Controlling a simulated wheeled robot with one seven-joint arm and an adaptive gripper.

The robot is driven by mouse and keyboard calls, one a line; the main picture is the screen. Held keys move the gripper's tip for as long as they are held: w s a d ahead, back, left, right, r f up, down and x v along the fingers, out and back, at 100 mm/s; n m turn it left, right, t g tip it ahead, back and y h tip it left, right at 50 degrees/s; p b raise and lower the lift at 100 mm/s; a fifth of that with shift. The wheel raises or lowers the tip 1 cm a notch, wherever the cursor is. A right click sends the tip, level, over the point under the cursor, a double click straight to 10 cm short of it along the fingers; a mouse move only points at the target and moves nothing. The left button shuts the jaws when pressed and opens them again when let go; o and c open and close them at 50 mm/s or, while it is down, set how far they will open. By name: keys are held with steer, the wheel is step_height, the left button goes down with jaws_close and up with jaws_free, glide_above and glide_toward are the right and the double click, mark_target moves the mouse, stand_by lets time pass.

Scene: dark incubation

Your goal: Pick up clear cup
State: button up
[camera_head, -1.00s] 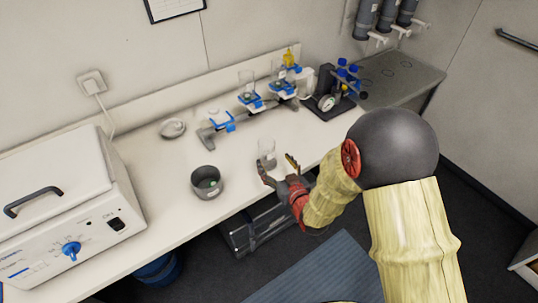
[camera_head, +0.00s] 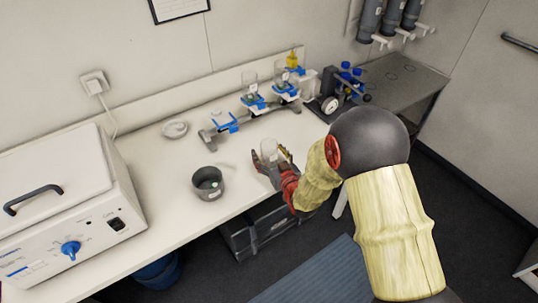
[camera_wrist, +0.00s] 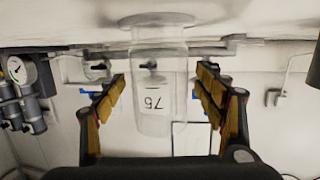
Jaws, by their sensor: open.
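The clear cup (camera_head: 269,149) stands on the white bench near its front edge. My gripper (camera_head: 271,158) is open, with one finger on each side of the cup. In the wrist view my gripper (camera_wrist: 160,95) shows a gap between each finger and the cup wall. The exact depth of the cup between the fingers is hard to tell.
A grey metal pot (camera_head: 208,184) stands left of my gripper. Behind is a rack (camera_head: 253,103) with blue clamps and clear vessels. A white boxy device (camera_head: 70,215) fills the left bench end. A dark gauge device (camera_head: 330,103) stands at right.

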steer(key=shift+c, duration=0.9)
steer(key=c, duration=1.1)
